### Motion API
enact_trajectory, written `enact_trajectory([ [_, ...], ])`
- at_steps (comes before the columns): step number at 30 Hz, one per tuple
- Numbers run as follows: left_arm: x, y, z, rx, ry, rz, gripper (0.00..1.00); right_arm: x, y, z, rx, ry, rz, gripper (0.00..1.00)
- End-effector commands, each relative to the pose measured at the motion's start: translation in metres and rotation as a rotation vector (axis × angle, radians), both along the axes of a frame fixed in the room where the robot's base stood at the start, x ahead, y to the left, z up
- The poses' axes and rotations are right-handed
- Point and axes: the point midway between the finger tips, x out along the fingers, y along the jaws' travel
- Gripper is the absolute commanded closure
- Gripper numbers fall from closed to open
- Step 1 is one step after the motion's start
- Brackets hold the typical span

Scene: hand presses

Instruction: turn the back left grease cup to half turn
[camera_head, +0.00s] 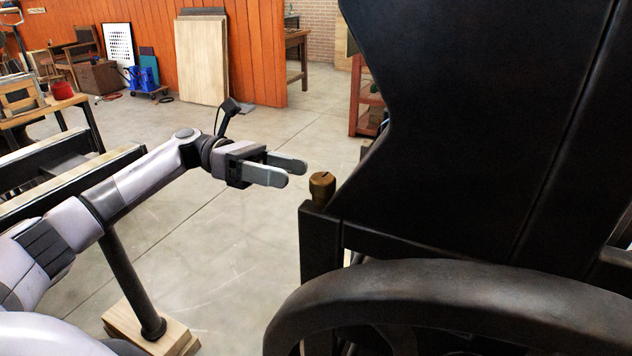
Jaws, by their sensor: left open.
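A brass grease cup (322,188) stands upright on top of a dark post at the left side of the black press (470,130). A dark mark shows on its top face. My left gripper (290,172) comes in from the left with its two grey fingers pointing right toward the cup. The fingers are apart with nothing between them. Their tips are a little left of the cup and appear slightly higher, not touching it. My right gripper is not in view.
A large dark curved wheel rim (430,285) fills the lower right. A dark post on a wooden block (150,325) stands below my left arm. Benches and a rail are at the left. The floor (230,240) between the arm and press is clear.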

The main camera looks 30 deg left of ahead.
Motion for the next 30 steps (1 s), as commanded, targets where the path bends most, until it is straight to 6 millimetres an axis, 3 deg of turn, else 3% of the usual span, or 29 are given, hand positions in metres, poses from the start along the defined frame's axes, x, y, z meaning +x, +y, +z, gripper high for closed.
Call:
enact_trajectory([
  [7,0.001,-0.003,-0.002,0.004,-0.207,-0.001,0.33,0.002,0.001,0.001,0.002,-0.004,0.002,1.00],
  [11,0.003,-0.013,-0.001,0.005,-0.224,-0.002,0.33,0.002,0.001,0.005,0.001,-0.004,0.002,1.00],
  [21,0.009,-0.062,0.000,0.005,-0.221,-0.003,0.33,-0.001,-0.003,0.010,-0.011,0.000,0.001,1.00],
  [30,0.011,-0.074,-0.002,0.005,-0.220,-0.001,0.33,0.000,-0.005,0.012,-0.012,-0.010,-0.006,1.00],
])
